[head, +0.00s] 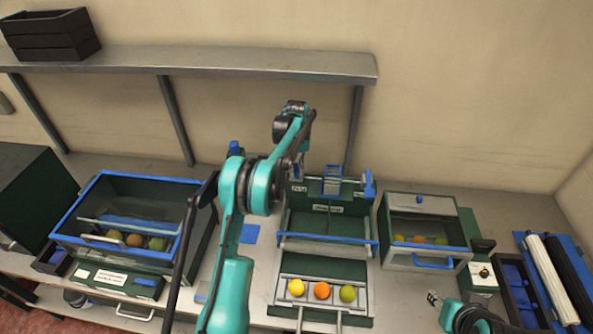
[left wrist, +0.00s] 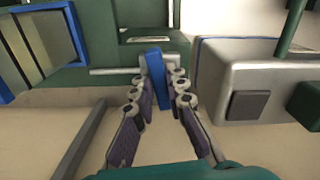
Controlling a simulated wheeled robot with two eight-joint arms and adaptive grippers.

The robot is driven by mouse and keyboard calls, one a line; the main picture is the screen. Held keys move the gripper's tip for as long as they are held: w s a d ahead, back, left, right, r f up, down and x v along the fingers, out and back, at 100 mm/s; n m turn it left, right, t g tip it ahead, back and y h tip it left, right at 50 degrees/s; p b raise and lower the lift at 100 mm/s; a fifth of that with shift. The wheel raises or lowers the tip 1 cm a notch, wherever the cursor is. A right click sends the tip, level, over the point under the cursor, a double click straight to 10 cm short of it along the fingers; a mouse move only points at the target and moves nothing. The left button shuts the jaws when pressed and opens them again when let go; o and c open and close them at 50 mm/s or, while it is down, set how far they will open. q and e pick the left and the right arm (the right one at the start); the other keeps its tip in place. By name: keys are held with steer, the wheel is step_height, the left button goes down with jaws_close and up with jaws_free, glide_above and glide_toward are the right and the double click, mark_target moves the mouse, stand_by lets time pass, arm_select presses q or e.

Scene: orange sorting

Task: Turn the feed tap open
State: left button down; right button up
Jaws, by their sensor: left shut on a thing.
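The feed tap's blue lever (left wrist: 156,78) stands between the fingers of my left gripper (left wrist: 158,88) in the left wrist view. The fingers are shut on it. In the head view my left gripper (head: 298,170) is at the back left of the green sorting machine (head: 327,222), above a small white label. The arm and gripper hide the lever there. My right gripper (head: 434,298) is low at the right in the head view, away from the machine; its finger opening is too small to judge.
A blue-rimmed bin (head: 130,185) with fruit stands left. A green and white box (head: 420,230) with fruit stands right. Several fruits, including an orange (head: 321,290), lie in the machine's front tray (head: 290,310). A grey shelf (head: 200,60) spans the wall behind.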

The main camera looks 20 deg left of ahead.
arm_select(q)
steer(key=n+b, duration=0.1)
steer(key=n, duration=0.2)
steer(key=shift+n, duration=0.3)
steer(key=n, duration=0.4)
steer(key=shift+n+b, duration=0.3)
steer(key=shift+b, duration=0.05)
steer(key=n, duration=0.3)
steer(key=shift+n, duration=0.3)
steer(key=shift+n+b, duration=0.35)
steer(key=shift+n, duration=1.55)
steer(key=c, duration=1.5)
jaws_free()
steer(key=shift+c, duration=0.2)
